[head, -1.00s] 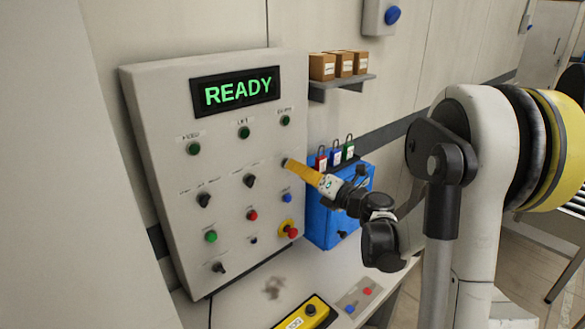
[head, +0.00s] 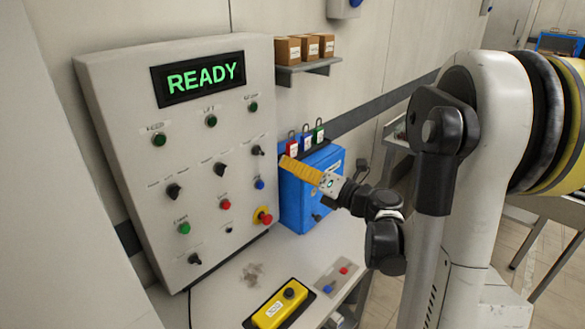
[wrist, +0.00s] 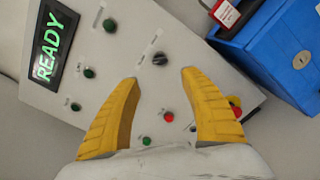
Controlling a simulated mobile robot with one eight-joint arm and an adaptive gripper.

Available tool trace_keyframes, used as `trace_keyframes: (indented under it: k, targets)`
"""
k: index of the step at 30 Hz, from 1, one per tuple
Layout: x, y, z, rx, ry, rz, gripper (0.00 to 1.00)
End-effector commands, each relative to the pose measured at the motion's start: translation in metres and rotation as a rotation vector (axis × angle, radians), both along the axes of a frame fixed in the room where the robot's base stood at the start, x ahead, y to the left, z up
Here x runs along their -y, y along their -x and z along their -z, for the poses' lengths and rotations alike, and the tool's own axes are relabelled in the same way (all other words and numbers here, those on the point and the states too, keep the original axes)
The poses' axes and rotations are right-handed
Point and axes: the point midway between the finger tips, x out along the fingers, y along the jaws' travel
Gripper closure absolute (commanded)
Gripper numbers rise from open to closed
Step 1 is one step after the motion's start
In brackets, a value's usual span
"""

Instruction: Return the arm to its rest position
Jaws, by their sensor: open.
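My gripper (head: 284,159) has yellow fingers and stands in front of the blue box, to the right of the control panel (head: 140,118). In the wrist view the two fingers of my gripper (wrist: 158,80) are spread apart with nothing between them, and the panel face shows behind them. The gripper looks clear of the panel's knobs. My arm reaches in from the right of the head view, bent at the elbow.
The grey panel carries knobs, buttons, a red emergency stop (head: 264,217) and a READY display (head: 198,78). A blue box (head: 300,205) with padlocks, a shelf (head: 308,68) with small boxes and a yellow pendant (head: 280,305) are near.

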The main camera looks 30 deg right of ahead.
Motion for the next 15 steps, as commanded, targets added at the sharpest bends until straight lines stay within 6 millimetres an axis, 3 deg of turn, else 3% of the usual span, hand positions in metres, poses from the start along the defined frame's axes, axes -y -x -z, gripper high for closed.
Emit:
trace_keyframes:
  k: [9,11,15]
  targets:
    - [-0.001,-0.002,-0.008,0.009,-0.027,0.014,0.48]
    - [-0.001,-0.005,-0.024,0.028,-0.082,0.047,0.48]
    - [0.001,-0.009,-0.087,0.086,-0.384,0.199,0.48]
